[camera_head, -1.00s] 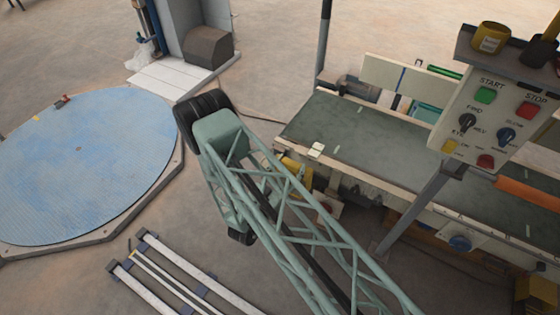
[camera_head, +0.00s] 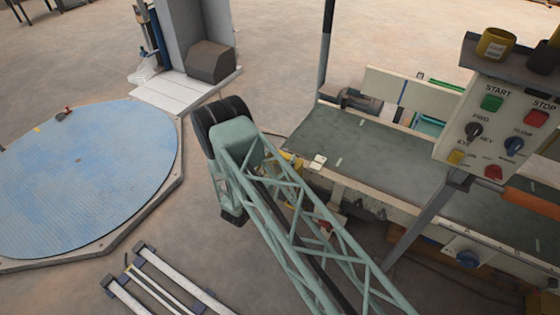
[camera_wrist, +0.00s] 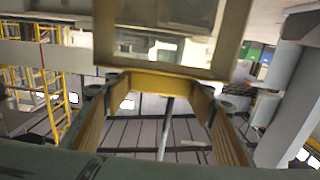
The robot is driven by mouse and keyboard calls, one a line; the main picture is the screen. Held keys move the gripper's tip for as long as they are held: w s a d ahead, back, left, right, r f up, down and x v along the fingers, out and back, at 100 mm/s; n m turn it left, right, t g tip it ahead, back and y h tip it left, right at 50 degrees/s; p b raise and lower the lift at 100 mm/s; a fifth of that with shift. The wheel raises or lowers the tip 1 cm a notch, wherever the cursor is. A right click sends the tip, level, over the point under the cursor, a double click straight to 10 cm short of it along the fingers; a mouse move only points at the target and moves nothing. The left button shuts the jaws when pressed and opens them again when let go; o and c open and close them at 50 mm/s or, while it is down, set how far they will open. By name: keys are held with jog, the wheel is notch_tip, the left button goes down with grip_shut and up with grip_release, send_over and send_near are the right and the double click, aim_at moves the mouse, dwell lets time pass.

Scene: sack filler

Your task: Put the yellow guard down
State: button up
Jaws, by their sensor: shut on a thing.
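The yellow guard (camera_wrist: 165,83) shows in the wrist view as a yellow bar with yellow side panels running towards the camera. My gripper (camera_wrist: 162,98) is shut on it; the exact contact is hard to make out. In the head view my green lattice arm hides the gripper. A small yellow piece (camera_head: 291,160), perhaps the guard, shows between the arm and the near left end of the conveyor. I cannot tell whether the guard touches anything below it.
The green conveyor (camera_head: 385,150) is close to the right of my arm. The control panel (camera_head: 503,130) and its slanted post (camera_head: 425,220) stand further right. A blue turntable (camera_head: 90,170) is at left. White rails (camera_head: 165,280) lie on the floor in front.

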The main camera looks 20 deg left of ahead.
jog(key=shift+w+a, duration=0.35)
jog(key=shift+w, duration=0.25)
jog(key=shift+w+a, duration=0.15)
jog(key=shift+a, duration=0.05)
jog(key=shift+w+f+b, duration=0.1)
jog(key=shift+f+b, duration=0.75)
jog(key=shift+f, duration=1.1)
jog(key=o, duration=1.1)
jog(key=shift+c, duration=0.2)
jog(key=s+a+p, duration=0.2)
jog(key=s, duration=0.9)
jog(key=shift+s+a, duration=0.25)
jog(key=shift+s, duration=0.1)
